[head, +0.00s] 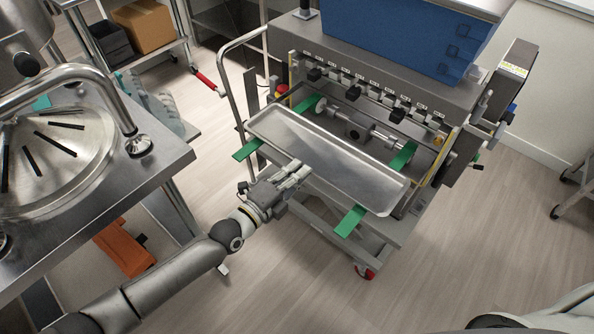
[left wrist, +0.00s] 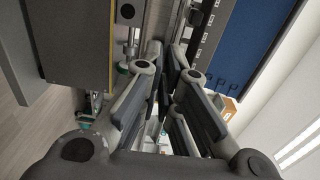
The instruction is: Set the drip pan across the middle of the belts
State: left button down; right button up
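The drip pan (head: 325,160) is a long, shallow metal tray. In the head view it lies crosswise over two green belts, whose near ends (head: 350,221) and (head: 247,149) stick out past its near side. Farther parts of the belts (head: 402,157) show beyond its far side. My left gripper (head: 297,172) is at the middle of the pan's near long edge. Its fingertips sit close together, and I cannot tell whether they clasp the rim. In the left wrist view the fingers (left wrist: 166,58) nearly converge. My right gripper is out of view.
The depositor with its blue hopper (head: 400,35) stands behind the pan, with a row of nozzles and a shaft above the belts. A push handle (head: 235,75) rises at its left. A steel table (head: 140,165) stands at the left. The floor in front is open.

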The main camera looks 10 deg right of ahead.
pick_arm(q)
jog(key=shift+s+f+b, duration=0.15)
jog(key=shift+f+b, duration=0.2)
jog(key=shift+f, duration=0.4)
jog(key=c, duration=1.6)
grip_release()
jog(key=shift+f, duration=0.1)
jog(key=shift+o, duration=0.2)
jog(key=v, duration=1.2)
